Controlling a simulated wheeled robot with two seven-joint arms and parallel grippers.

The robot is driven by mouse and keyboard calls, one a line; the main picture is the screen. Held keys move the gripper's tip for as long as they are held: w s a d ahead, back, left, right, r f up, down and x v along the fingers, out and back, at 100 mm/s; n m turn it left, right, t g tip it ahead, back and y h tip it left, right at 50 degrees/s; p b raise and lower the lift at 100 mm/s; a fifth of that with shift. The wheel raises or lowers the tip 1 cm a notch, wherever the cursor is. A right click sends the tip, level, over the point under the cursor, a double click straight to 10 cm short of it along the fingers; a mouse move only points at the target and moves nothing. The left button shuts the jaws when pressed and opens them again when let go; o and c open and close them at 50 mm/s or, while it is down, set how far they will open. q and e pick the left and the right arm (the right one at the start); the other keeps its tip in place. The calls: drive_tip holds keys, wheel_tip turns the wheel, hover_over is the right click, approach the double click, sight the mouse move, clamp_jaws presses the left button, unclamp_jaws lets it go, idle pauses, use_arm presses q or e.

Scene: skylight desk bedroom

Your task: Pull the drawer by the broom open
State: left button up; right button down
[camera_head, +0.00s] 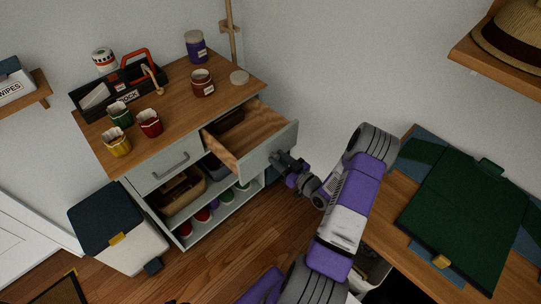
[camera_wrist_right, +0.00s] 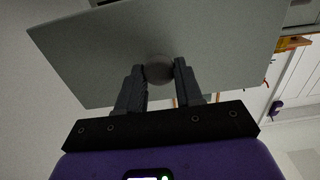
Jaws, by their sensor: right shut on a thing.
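The drawer (camera_head: 285,148) on the right side of the dresser stands pulled out, with its wooden inside and a dark item in it showing. A wooden pole (camera_head: 231,45), likely the broom, leans at the wall behind the dresser's right end. My right gripper (camera_head: 282,162) is at the outer face of the drawer front. In the right wrist view its two fingers are shut on a round knob (camera_wrist_right: 159,68) on the grey drawer front (camera_wrist_right: 95,60). In the head view the knob is hidden by the gripper. My left gripper is not in view.
The left drawer (camera_head: 165,172) is closed. The dresser top (camera_head: 175,110) holds cups, jars and a black toolbox (camera_head: 115,88). A bin (camera_head: 120,235) stands left of the dresser. A desk (camera_head: 390,215) with a green case (camera_head: 465,215) is on the right. Wooden floor (camera_head: 240,238) lies open in front.

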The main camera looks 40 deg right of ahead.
drive_tip(key=shift+f, duration=0.1)
drive_tip(key=c, duration=0.8)
unclamp_jaws()
drive_tip(key=shift+o, duration=0.2)
wheel_tip(320, 180, up, 10)
drive_tip(key=p, duration=0.3)
